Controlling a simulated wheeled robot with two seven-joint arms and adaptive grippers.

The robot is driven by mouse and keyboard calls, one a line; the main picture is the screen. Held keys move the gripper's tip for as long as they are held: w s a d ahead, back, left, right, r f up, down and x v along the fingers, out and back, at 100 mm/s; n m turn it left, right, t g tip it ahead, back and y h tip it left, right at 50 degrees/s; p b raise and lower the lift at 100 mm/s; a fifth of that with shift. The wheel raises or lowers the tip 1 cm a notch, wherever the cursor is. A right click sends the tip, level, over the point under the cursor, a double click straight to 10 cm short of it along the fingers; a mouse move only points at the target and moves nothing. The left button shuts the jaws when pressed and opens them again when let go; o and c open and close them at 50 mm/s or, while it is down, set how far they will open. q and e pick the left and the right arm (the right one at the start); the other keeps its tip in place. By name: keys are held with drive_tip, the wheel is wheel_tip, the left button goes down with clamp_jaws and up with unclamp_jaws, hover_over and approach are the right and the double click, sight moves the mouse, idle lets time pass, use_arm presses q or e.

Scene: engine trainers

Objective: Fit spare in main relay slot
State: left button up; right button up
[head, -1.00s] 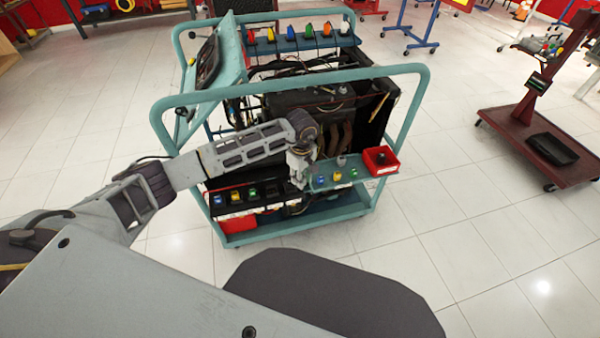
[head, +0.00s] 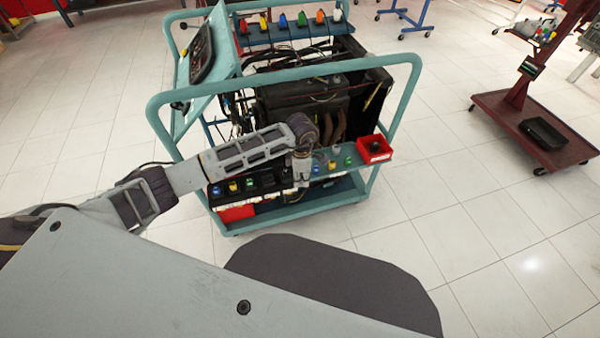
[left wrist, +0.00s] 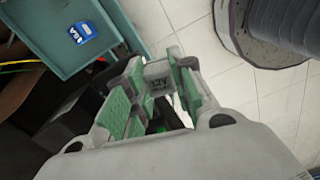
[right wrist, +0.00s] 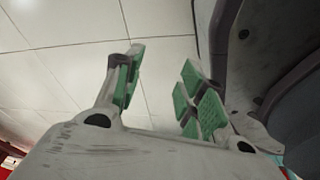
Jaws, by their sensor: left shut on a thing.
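My left gripper (head: 301,176) is at the front of the engine trainer, between the black relay box (head: 262,184) and the teal shelf (head: 322,172). The left wrist view shows its green-padded fingers (left wrist: 160,72) shut on a pale grey relay marked 12V (left wrist: 157,84). The box carries a blue (head: 215,190), a yellow (head: 233,187) and a green relay (head: 250,184). The main slot cannot be made out; the gripper covers part of the box's right end. My right gripper (right wrist: 158,85) is open and empty above floor tiles.
The shelf holds small coloured pieces, with a blue one (left wrist: 80,32) near its corner. A red bin (head: 375,151) stands at its right end. The trainer's teal rail (head: 290,78) rises behind my left arm. A dark red stand (head: 535,130) is at right. Floor between is clear.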

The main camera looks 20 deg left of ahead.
use_arm(q)
drive_tip(key=shift+s+d+f+n+p, duration=0.15)
drive_tip(key=shift+s+d+n+p, duration=0.15)
drive_tip(key=shift+n, duration=0.7)
use_arm(e)
drive_tip(key=shift+s+d+f, duration=0.35)
drive_tip(key=shift+s+d, duration=0.1)
drive_tip(key=shift+s, duration=0.15)
drive_tip(key=shift+s+d+f, duration=0.1)
drive_tip(key=shift+s, duration=0.1)
